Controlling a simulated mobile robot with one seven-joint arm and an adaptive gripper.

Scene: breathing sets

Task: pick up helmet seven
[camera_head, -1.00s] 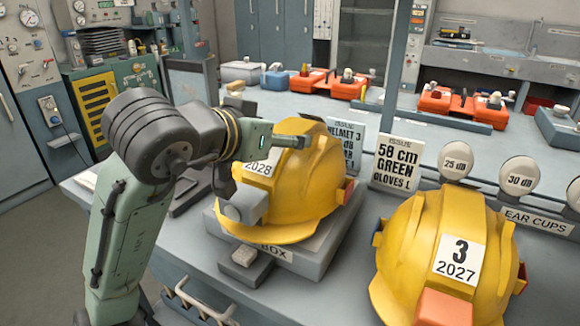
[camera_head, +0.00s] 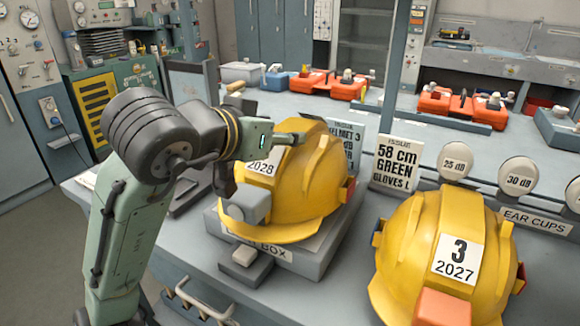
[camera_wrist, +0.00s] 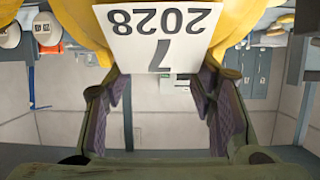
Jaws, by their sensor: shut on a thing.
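The yellow helmet seven (camera_head: 312,192) is on or just above a grey box (camera_head: 318,262) at the middle of the bench. Its white label reads 2028 in the head view and 7 over 2028, upside down, in the wrist view (camera_wrist: 160,32). A grey lamp-like block (camera_head: 248,203) is on its front. My gripper (camera_head: 256,152) is at the helmet's upper front, shut on it. In the wrist view the purple-padded fingers (camera_wrist: 163,88) reach to either side of the label. The exact contact is hidden. I cannot tell whether a gap lies under the helmet.
A second yellow helmet (camera_head: 425,235), marked 3 and 2027, stands close at the right. Behind are a sign reading 58 cm green gloves L (camera_head: 397,163) and round ear cup discs (camera_head: 456,162). Orange cases (camera_head: 340,86) lie on the rear bench.

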